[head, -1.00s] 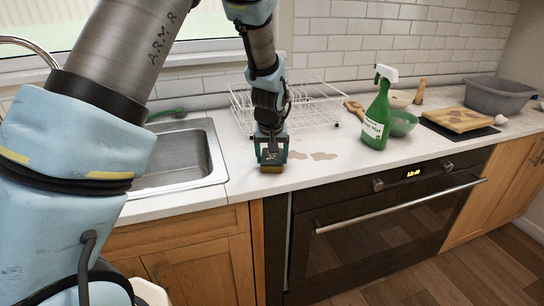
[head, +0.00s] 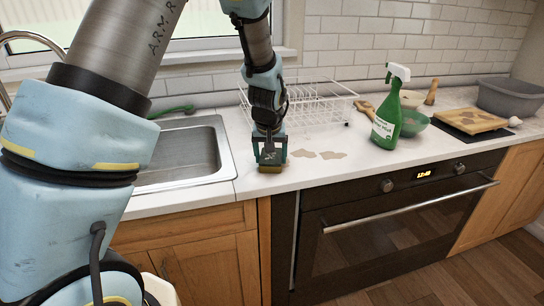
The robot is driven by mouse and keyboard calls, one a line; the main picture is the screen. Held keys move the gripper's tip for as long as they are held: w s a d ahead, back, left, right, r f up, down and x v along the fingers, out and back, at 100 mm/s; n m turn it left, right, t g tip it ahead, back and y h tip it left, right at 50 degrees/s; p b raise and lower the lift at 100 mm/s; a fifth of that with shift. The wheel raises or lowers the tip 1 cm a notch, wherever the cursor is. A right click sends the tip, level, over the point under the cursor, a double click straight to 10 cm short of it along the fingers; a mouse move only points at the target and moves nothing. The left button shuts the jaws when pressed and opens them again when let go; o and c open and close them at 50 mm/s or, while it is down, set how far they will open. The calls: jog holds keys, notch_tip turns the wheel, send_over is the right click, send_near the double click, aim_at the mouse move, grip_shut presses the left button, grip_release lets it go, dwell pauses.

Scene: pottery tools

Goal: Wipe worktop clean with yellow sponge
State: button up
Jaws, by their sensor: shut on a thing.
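My gripper (head: 271,158) is shut on the yellow sponge (head: 271,169). It points down, and the sponge is at the surface of the white worktop (head: 240,140), near the front edge just right of the sink. I cannot tell for sure whether the sponge presses on the worktop. Brown stains (head: 320,155) lie on the worktop just right of the sponge, apart from it. Most of the sponge's top is hidden by the gripper.
The sink (head: 190,150) lies left of my gripper. A white wire dish rack (head: 310,100) stands behind it. A green spray bottle (head: 387,122), a green bowl (head: 414,122), a stained cutting board (head: 470,121) and a grey basin (head: 508,98) stand to the right.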

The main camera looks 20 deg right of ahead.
aim_at(290, 161)
jog(key=shift+s+d, duration=0.25)
jog(key=shift+d, duration=1.3)
jog(key=shift+s+d, duration=0.2)
jog(key=shift+d, duration=1.3)
jog(key=shift+f, duration=0.1)
jog(key=shift+w+a, duration=0.2)
jog(key=shift+a, duration=1.35)
jog(key=shift+w+a, duration=0.2)
jog(key=shift+a, duration=1.35)
jog(key=shift+s+d, duration=0.2)
jog(key=shift+d, duration=1.35)
jog(key=shift+s+d, duration=0.15)
jog(key=shift+d, duration=1.35)
jog(key=shift+a, duration=0.1)
